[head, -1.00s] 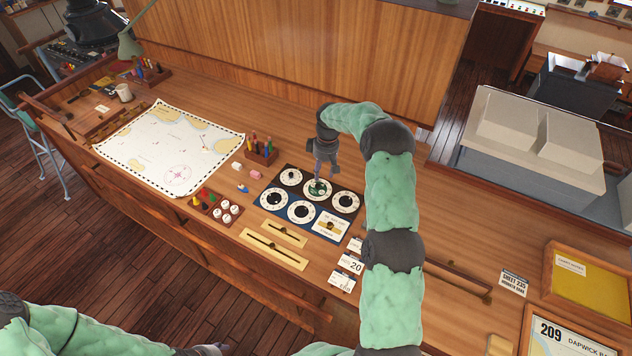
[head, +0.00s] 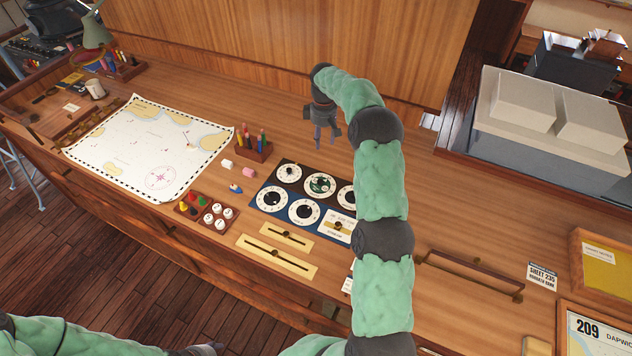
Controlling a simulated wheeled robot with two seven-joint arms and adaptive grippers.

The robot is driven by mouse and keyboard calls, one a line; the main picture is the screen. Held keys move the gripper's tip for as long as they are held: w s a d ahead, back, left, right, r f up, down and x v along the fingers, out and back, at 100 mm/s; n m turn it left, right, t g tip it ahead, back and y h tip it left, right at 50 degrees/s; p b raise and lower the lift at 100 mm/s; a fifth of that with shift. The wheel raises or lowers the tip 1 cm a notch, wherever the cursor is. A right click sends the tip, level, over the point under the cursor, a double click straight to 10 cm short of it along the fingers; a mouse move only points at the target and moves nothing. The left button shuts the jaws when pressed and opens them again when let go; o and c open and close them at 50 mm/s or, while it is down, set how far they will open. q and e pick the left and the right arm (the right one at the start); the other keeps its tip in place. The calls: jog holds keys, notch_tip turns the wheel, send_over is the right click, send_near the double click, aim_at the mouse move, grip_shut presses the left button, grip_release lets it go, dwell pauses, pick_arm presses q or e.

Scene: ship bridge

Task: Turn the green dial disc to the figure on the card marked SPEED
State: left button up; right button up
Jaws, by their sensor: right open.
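The green dial disc (head: 319,185) sits in the middle of the back row of the dial panel (head: 262,204), ringed by a white scale. Its figures are too small to read. My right gripper (head: 325,143) is open and empty above and behind the panel, apart from the disc, fingers pointing down. My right arm hides most of the white cards; only a sliver of one card (head: 347,284) shows, so I cannot make out the SPEED card. My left gripper (head: 207,349) shows only as a grey part at the bottom edge.
Brass slider plates (head: 277,256) lie in front of the panel. A tray of counters (head: 206,212), a pen holder (head: 254,150) and small blocks stand to its left, beside the chart (head: 150,150). A long handle (head: 470,275) lies right of my arm.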

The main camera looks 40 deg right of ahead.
jog(key=b, duration=1)
send_over(320, 180)
notch_tip(320, 180, down, 12)
notch_tip(320, 180, down, 10)
jog(key=shift+s+f, duration=0.1)
jog(key=shift+f, duration=0.1)
grip_shut()
